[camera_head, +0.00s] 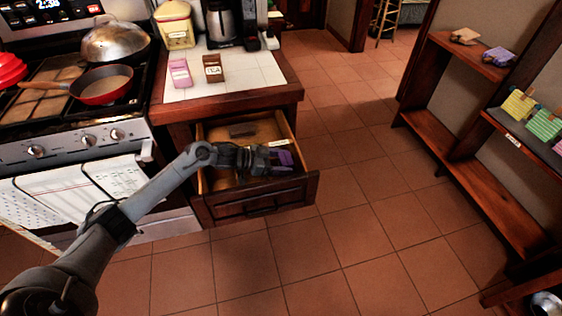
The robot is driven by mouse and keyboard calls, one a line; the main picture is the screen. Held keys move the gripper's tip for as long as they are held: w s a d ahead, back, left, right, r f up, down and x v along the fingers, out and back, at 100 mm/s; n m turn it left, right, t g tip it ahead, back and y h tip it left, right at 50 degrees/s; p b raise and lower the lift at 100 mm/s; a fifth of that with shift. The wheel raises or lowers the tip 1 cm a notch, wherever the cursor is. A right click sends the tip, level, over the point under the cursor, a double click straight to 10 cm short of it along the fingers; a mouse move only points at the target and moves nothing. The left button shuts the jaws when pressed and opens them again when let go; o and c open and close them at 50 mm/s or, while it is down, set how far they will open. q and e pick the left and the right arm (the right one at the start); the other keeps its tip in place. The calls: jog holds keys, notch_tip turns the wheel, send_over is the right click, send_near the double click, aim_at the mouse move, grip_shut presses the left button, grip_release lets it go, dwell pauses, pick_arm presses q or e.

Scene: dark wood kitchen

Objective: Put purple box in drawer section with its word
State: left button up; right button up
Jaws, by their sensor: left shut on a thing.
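My left gripper (277,159) is inside the open drawer (262,200), near its front right side. It is shut on the purple box (285,158), which shows at the fingertips. Whether the box touches the drawer floor is unclear. A dark flat piece (243,130) lies at the back of the drawer. The drawer's words and section borders cannot be made out, and my gripper and forearm hide part of its inside.
A pink box (180,73) and a brown box (213,68) stand on the tiled counter (245,80) above the drawer. The stove (75,150) with a red pan (102,85) is left. Shelves (500,200) stand right. The floor between is clear.

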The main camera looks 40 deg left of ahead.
pick_arm(q)
jog(key=shift+f, duration=0.5)
jog(key=o, duration=1.1)
jog(key=shift+r, duration=0.55)
jog(key=p+v, duration=0.4)
jog(key=v, duration=0.8)
jog(key=shift+r+p, duration=0.15)
jog(key=shift+p, duration=0.15)
